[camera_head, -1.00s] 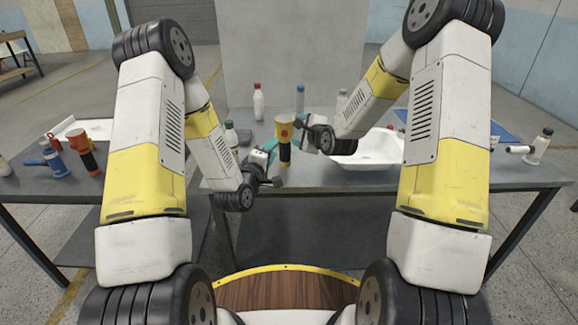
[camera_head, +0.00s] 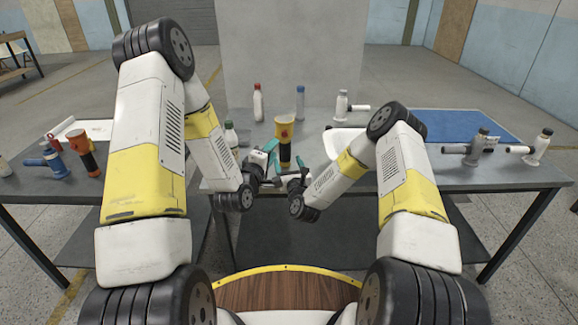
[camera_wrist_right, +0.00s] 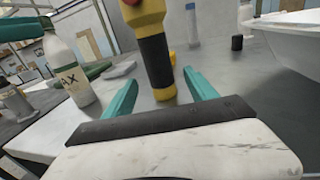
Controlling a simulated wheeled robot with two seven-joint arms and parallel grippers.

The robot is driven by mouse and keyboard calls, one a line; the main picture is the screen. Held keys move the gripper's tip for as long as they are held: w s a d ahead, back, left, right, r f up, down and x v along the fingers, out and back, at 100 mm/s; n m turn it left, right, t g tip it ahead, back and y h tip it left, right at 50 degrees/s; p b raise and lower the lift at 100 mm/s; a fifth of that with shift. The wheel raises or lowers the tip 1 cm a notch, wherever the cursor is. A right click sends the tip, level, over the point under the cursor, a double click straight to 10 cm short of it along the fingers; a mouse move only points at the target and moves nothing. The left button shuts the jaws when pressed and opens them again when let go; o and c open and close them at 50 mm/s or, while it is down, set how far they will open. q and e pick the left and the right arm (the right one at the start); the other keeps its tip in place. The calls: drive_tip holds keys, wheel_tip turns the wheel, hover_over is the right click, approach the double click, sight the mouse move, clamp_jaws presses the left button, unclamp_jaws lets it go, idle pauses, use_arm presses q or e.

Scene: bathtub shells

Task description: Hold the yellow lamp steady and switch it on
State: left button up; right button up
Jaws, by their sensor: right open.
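The yellow lamp (camera_head: 285,131), with a black grip and a red spot near its top, stands upright on the table. It also shows in the right wrist view (camera_wrist_right: 155,55), beyond and between my right fingertips. My right gripper (camera_head: 297,174) is open and empty on the near side of the lamp; its teal fingers also show in the right wrist view (camera_wrist_right: 158,88), apart from the lamp. My left gripper (camera_head: 268,156) is just left of the lamp's grip. Whether its fingers touch the lamp or are open is unclear.
A white bottle with a green cap (camera_head: 231,136) stands left of the lamp. A red-capped bottle (camera_head: 258,103) and a blue-capped bottle (camera_head: 300,103) stand behind. A white basin (camera_wrist_right: 290,45) is to the right. A red-orange torch (camera_head: 85,154) stands on the left table.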

sight(286, 158)
drive_tip(key=shift+w+a, duration=0.2)
drive_tip(key=shift+w, duration=0.85)
drive_tip(key=shift+w+a, duration=0.25)
drive_tip(key=shift+w, duration=0.75)
drive_tip(key=shift+w+a, duration=0.2)
drive_tip(key=shift+w, duration=0.85)
use_arm(q)
drive_tip(key=shift+c, duration=0.3)
use_arm(e)
clamp_jaws()
use_arm(q)
clamp_jaws()
